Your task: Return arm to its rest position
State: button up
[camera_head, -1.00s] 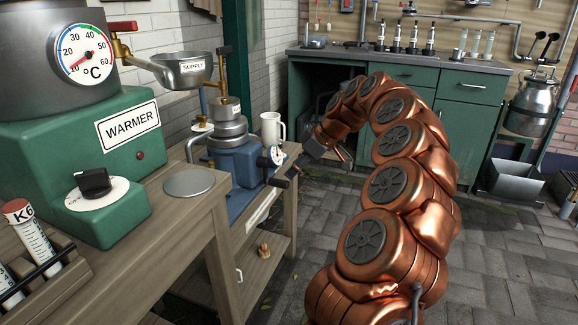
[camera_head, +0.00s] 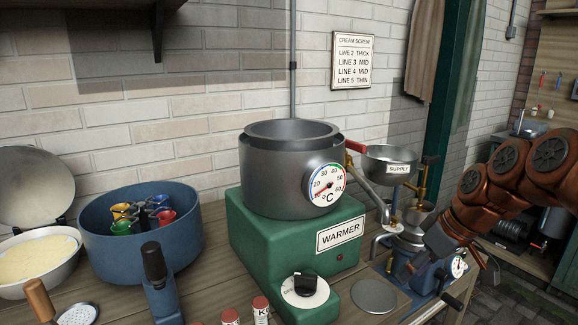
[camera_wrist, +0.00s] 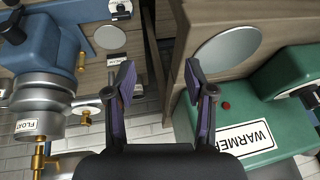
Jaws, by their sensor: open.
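My copper-coloured arm comes in from the right edge in the head view. My gripper (camera_head: 462,262) is at its end, in front of the blue separator machine (camera_head: 408,258). In the wrist view my gripper (camera_wrist: 162,92) shows two dark fingers with purple pads, held apart with nothing between them. Beyond the fingers are wooden bench edges and a gap with the floor below. The blue machine is also on the left of the wrist view (camera_wrist: 45,50), and the green warmer (camera_wrist: 270,110) is on the right, apart from the fingers.
In the head view the green warmer (camera_head: 262,240) carries a grey pot (camera_head: 280,170). A supply bowl (camera_head: 392,163) hangs above the blue machine. A blue tub (camera_head: 115,250) with coloured cups and a white bowl (camera_head: 25,278) stand on the left. A round plate (camera_head: 374,296) lies beside the warmer.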

jog(key=shift+g+h, duration=0.3)
jog(key=shift+g, duration=0.2)
jog(key=s+a+r+p, duration=0.3)
jog(key=s+a+r, duration=0.1)
jog(key=shift+s+a+r+p, duration=0.1)
jog(key=shift+s+p, duration=0.25)
jog(key=shift+p, duration=0.05)
jog(key=s+a+r+m+g+h+p, duration=0.1)
jog(key=s+r+m+p, duration=0.2)
jog(key=s+p, duration=0.5)
jog(key=s+a+r+m+g+h+p, duration=0.1)
jog(key=s+r+m+g+h+p, duration=0.1)
jog(key=s+p, duration=0.7)
jog(key=s+r+m, duration=0.1)
jog(key=s, duration=0.6)
jog(key=shift+a+r+g+h, duration=0.3)
jog(key=shift+d+m, duration=0.15)
jog(key=shift+m, duration=0.15)
